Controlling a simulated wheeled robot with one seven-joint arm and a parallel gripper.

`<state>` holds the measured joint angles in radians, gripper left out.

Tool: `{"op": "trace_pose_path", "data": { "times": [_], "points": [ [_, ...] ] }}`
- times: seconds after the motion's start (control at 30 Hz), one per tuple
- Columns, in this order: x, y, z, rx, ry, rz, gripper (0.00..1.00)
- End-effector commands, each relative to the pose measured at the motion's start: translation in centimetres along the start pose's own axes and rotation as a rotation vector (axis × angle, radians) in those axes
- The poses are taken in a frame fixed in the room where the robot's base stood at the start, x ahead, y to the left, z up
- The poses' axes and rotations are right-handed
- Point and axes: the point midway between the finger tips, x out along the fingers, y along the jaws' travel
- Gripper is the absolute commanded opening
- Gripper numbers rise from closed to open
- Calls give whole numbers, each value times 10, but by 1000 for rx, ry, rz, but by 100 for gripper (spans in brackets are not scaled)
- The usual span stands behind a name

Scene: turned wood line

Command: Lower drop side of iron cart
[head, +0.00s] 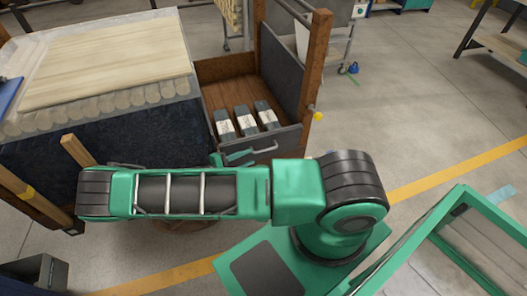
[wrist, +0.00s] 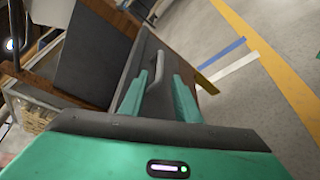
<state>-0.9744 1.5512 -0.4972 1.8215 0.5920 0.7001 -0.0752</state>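A grey bar handle (head: 266,149) is on that side's outer face. My gripper (head: 238,156) is at this handle, partly hidden by my arm in the head view. In the wrist view, the two green fingers of my gripper (wrist: 160,88) are apart, with the handle (wrist: 157,70) between them. Gaps show on both sides of the handle, and I see no firm grip.
Three dark blocks with white labels (head: 246,121) stand inside the cart. A bench with a pale wooden slab (head: 105,62) stands close on the left. A green-framed table (head: 430,245) is at the lower right. Open floor (head: 410,100) lies right of the cart.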

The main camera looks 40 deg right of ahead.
Motion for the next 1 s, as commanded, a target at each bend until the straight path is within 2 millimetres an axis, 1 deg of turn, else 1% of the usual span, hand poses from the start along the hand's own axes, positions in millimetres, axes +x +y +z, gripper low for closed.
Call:
{"op": "trace_pose_path", "data": {
  "times": [0.17, 0.4, 0.6, 0.8, 1.0],
  "points": [
    [20, 0, 1, 0, -3, 2, 30],
    [64, 0, 1, 0, -4, 1, 30],
    [92, 0, 1, -1, -3, 0, 30],
    [104, 0, 0, 0, -1, 0, 30],
    [106, 0, 0, 0, 0, -1, 30]
  ]
}}
